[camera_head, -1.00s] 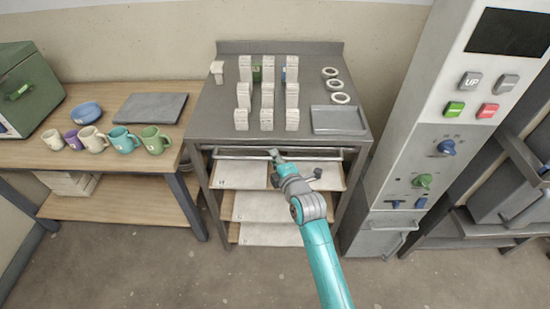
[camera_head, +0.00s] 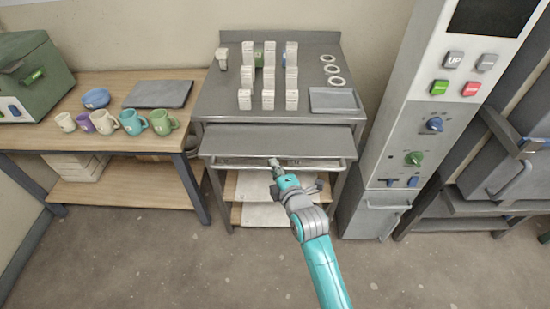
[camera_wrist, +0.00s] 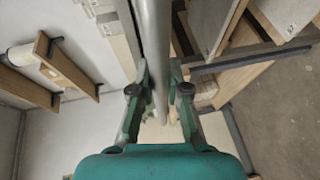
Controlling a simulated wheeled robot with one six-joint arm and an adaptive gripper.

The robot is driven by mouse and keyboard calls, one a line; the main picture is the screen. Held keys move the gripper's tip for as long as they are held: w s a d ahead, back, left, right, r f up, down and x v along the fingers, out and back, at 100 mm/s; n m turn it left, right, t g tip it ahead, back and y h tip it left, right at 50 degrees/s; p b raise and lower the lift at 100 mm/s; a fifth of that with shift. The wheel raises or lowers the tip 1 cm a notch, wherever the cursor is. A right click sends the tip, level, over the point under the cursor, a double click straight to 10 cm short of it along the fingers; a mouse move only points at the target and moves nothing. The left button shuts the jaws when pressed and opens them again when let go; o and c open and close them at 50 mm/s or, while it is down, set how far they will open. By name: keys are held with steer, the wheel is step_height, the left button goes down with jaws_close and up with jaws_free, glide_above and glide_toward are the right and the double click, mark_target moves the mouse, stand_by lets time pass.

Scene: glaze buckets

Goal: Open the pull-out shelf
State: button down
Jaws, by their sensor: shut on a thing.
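The pull-out shelf (camera_head: 275,142) is a flat grey metal panel under the top of the grey workbench (camera_head: 225,98). It now sticks out from the front of the bench. A long bar handle (camera_head: 228,164) runs across its front edge. My gripper (camera_head: 274,163) is at the middle of this bar, with my teal arm reaching up from the bottom. In the wrist view the bar (camera_wrist: 153,45) passes between the two fingers of my gripper (camera_wrist: 160,92), which are shut on it.
White block stacks (camera_head: 268,76), rings (camera_head: 333,69) and a grey tray (camera_head: 335,100) stand on the bench top. Wooden shelves (camera_head: 232,187) lie below. A control cabinet (camera_head: 405,125) stands right; a table with mugs (camera_head: 132,122) stands left. The floor in front is clear.

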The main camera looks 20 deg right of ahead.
steer(key=s+a, duration=0.2)
steer(key=s, duration=0.6)
steer(key=shift+s+a, duration=0.3)
steer(key=shift+a, duration=0.05)
steer(key=c, duration=1.1)
jaws_free()
steer(key=shift+c, duration=0.2)
steer(key=shift+s, duration=0.1)
steer(key=v, duration=1.1)
steer(key=shift+s, duration=0.4)
